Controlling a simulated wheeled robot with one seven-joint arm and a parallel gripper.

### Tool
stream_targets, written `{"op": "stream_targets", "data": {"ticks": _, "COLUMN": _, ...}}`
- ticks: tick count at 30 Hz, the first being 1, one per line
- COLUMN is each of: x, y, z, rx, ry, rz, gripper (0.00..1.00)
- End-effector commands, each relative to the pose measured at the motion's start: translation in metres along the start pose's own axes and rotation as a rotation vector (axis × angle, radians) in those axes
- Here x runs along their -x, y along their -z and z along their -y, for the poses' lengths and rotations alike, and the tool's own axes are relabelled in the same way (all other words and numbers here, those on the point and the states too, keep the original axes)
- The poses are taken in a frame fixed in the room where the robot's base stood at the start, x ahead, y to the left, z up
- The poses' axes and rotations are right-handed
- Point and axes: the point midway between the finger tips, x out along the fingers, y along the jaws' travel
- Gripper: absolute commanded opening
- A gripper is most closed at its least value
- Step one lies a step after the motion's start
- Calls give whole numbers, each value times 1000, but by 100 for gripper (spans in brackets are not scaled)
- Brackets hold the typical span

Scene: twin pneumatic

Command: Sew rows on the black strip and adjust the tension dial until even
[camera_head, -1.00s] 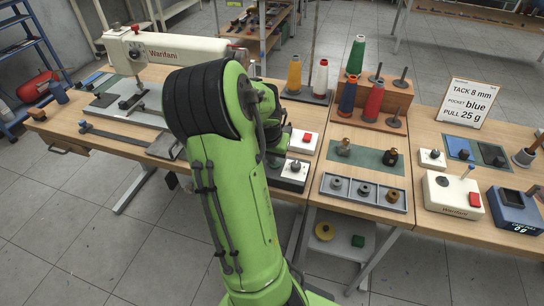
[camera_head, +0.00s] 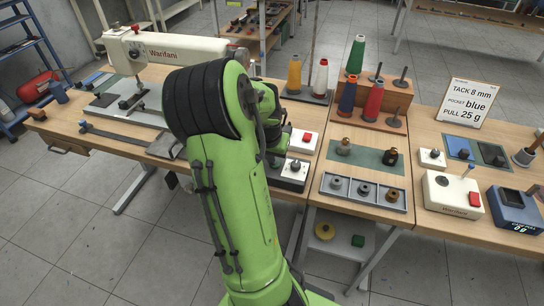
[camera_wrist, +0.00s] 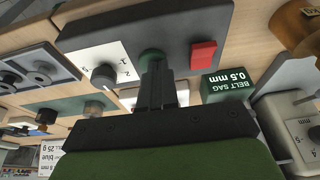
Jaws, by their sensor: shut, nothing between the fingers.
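My gripper (camera_wrist: 157,88) is shut and empty in the wrist view. Its fingertips are at a green round button (camera_wrist: 151,57) on a dark grey control box (camera_wrist: 140,28); I cannot tell whether they touch it. A dial (camera_wrist: 103,76) with a black knob on a white numbered plate is left of the fingers, and a red button (camera_wrist: 203,55) is right. In the head view my arm hides most of the gripper. The cream sewing machine (camera_head: 185,50) stands at the left of the bench. A dark strip (camera_head: 115,135) lies in front of it; I cannot tell if it is the task's strip.
A green block reading "BELT SAG 0.5 mm" (camera_wrist: 225,88) is close to the fingers' right. Thread cones (camera_head: 356,55) stand at the back. A grey tray (camera_head: 364,192) and a white tester (camera_head: 453,194) are to the right. A sign (camera_head: 467,102) reads tack 8 mm, blue, pull 25 g.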

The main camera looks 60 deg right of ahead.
Motion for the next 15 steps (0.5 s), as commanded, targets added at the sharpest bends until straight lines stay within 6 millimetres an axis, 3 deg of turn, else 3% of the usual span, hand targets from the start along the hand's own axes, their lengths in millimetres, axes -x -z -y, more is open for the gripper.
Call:
{"op": "stream_targets", "data": {"ticks": 1, "x": -10, "y": -12, "z": 0, "rx": 8, "ry": -11, "rz": 35, "gripper": 0}}
{"op": "stream_targets", "data": {"ticks": 11, "x": -10, "y": -12, "z": 0, "rx": 8, "ry": -10, "rz": 34, "gripper": 0}}
{"op": "stream_targets", "data": {"ticks": 15, "x": 1, "y": -7, "z": 2, "rx": 8, "ry": -7, "rz": 29, "gripper": 0}}
